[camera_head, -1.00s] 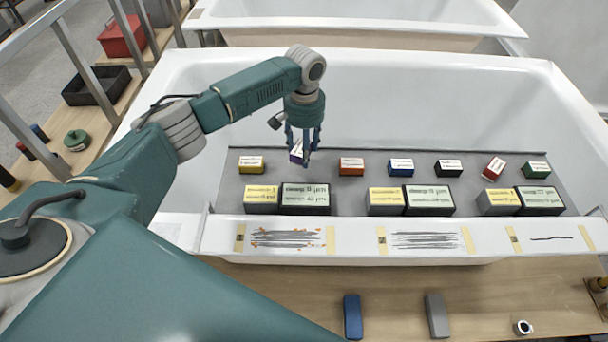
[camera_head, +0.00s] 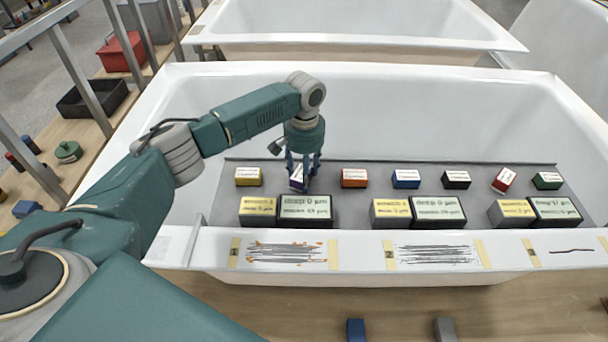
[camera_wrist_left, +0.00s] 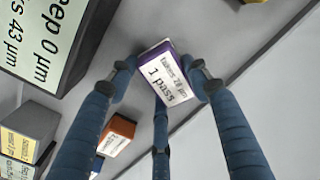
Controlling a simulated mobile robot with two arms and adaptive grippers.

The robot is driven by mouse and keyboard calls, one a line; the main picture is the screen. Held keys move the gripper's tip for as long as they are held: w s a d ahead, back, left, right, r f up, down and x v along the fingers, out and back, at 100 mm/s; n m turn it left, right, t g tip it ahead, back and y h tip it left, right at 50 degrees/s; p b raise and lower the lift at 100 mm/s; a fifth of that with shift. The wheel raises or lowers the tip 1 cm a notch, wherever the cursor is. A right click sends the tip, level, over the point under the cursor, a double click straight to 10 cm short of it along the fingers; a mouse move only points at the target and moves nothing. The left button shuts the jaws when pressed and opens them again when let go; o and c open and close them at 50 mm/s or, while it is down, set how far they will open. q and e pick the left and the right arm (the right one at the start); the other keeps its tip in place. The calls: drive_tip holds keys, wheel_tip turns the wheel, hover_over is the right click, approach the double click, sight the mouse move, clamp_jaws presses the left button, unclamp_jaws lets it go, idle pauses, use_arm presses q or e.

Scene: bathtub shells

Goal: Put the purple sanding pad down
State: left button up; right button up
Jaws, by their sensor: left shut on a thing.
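The purple sanding pad (camera_head: 296,178) is held in my left gripper (camera_head: 303,180), over the grey mat (camera_head: 340,205) inside the front bathtub. In the left wrist view the purple pad (camera_wrist_left: 165,72) has a white label reading "1 pass" and sits between the blue fingers (camera_wrist_left: 163,88). The fingers are closed around its sides. It is in the row between the yellow pad (camera_head: 248,177) and the orange pad (camera_head: 354,178). Whether its underside touches the mat is hard to tell. My right gripper does not show.
Blue (camera_head: 405,179), black (camera_head: 456,180), red (camera_head: 503,180) and green (camera_head: 547,181) pads stand farther right. Larger labelled blocks (camera_head: 305,208) stand close in front of the gripper. The tub's front rim (camera_head: 360,250) carries taped scratch patches. Bare mat lies between the pads.

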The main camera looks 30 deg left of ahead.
use_arm(q)
drive_tip(key=o, duration=1)
drive_tip(key=shift+f, duration=0.15)
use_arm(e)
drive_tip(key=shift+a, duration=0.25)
use_arm(q)
wheel_tip(320, 180, up, 12)
drive_tip(key=shift+r, duration=0.2)
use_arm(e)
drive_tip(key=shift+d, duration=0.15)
